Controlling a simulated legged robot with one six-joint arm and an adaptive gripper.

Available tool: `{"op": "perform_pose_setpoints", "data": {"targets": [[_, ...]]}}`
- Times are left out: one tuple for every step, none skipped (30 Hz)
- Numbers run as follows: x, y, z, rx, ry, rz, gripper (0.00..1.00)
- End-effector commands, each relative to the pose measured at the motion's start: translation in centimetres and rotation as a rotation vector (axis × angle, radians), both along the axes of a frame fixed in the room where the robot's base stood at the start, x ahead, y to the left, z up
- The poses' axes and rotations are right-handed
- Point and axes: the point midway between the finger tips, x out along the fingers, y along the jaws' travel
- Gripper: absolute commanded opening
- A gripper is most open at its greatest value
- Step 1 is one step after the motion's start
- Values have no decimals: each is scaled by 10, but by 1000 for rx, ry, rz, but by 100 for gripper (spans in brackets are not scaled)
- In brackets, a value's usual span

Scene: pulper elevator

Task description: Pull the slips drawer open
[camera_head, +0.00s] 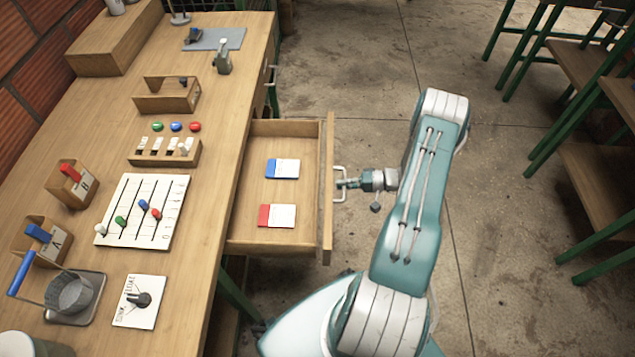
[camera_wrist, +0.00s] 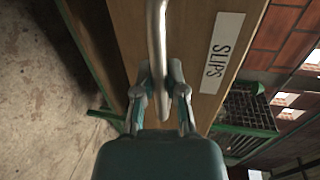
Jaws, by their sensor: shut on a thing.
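The slips drawer (camera_head: 245,215) stands pulled out from the right side of the wooden bench in the head view. Inside lie a blue-and-white slip (camera_head: 283,168) and a red-and-white slip (camera_head: 277,215), apart from each other. The drawer front shows in the wrist view with a white label (camera_wrist: 222,52) reading SLIPS. A metal bar handle (camera_wrist: 156,40) is on that front. My gripper (camera_head: 343,184) is at the handle, and in the wrist view its two fingers (camera_wrist: 160,88) are shut on the bar from both sides.
Green-legged benches (camera_head: 590,75) stand at the right. The concrete floor between is clear.

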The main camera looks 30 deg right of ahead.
Motion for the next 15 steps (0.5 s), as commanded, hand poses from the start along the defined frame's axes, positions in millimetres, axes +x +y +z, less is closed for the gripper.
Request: {"op": "perform_pose_setpoints", "data": {"targets": [[-9,-10,-4,-3,9,-5,0],[-12,-15,-4,-4,9,-3,0],[-17,-22,-4,-3,8,-4,0],[-20,-26,-5,-3,9,-2,0],[-23,-31,-5,-3,9,-2,0],[-27,-37,-5,-3,8,-3,0],[-30,-40,-5,-2,10,-1,0],[-32,-44,-5,-2,10,-1,0],[-35,-48,-4,-2,8,-1,0],[-37,-51,-4,-2,8,0,0],[-38,-53,-5,-2,9,1,0],[-40,-56,-5,-2,9,1,0],[-42,-58,-5,-2,9,0,0],[-43,-60,-5,-2,10,0,0],[-44,-62,-5,-2,10,1,0]]}}
